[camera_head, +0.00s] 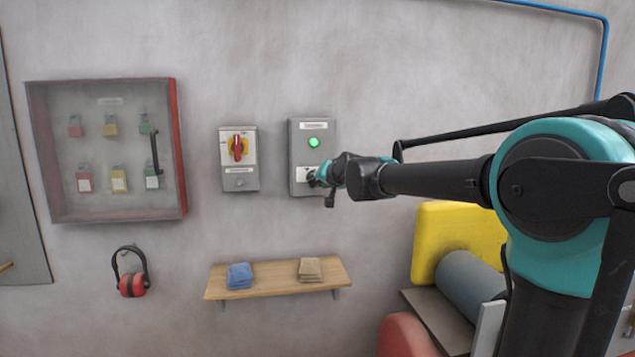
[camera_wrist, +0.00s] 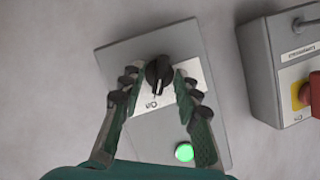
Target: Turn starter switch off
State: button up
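The starter box (camera_head: 312,160) is a grey wall box with a lit green lamp (camera_head: 313,142) near its top. In the wrist view the box (camera_wrist: 172,42) shows a black rotary starter switch (camera_wrist: 158,72) on a pale plate, with the green lamp (camera_wrist: 184,152) lit. My gripper (camera_head: 322,178) is at the lower part of the box in the head view and hides most of the switch. In the wrist view my gripper (camera_wrist: 158,80) is open, with one finger on each side of the knob. Whether the fingers touch it cannot be told.
Left of the starter box is a grey isolator box (camera_head: 238,183) with a red handle on yellow. Further left hangs a glass-fronted lock cabinet (camera_head: 110,212). Below are a wooden shelf (camera_head: 265,291) with cloths and red ear defenders (camera_head: 132,284). Yellow machinery (camera_head: 455,230) stands at right.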

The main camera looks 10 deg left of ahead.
grip_shut()
dwell(0.5)
jog(key=n+h, duration=0.1)
jog(key=n, duration=0.1)
jog(key=n+t+h, duration=0.1)
jog(key=n+h, duration=0.1)
jog(key=n, duration=0.1)
jog(key=a+n+h, duration=0.1)
jog(key=n+h, duration=0.1)
jog(key=n, duration=0.1)
jog(key=shift+s+t, duration=0.15)
jog(key=shift+t, duration=0.15)
jog(key=shift+h, duration=0.3)
dwell(0.4)
grip_release()
